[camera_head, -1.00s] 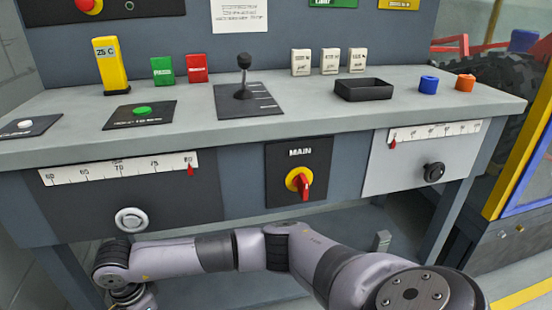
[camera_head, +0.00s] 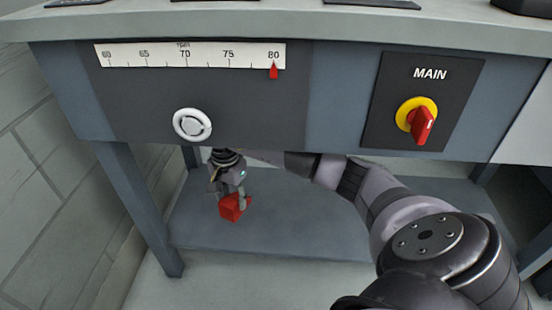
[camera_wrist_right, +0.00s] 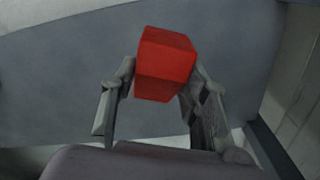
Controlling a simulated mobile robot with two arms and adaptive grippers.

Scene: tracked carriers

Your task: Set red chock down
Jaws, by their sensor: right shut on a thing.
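The red chock (camera_head: 231,207) is a small red block under the bench, at the left of the head view. My right gripper (camera_head: 230,190) is shut on it from above, over the lower shelf (camera_head: 310,222). In the right wrist view the red chock (camera_wrist_right: 166,62) sits between the two fingers of the right gripper (camera_wrist_right: 163,85), with grey surface behind it. I cannot tell whether the chock touches the shelf or hangs just above it. My left gripper is in neither view.
The bench front is above the gripper, with a white knob (camera_head: 192,124), a scale strip (camera_head: 190,55) and a red and yellow MAIN switch (camera_head: 418,119). A bench leg (camera_head: 142,215) stands at the left. The shelf right of the chock looks bare.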

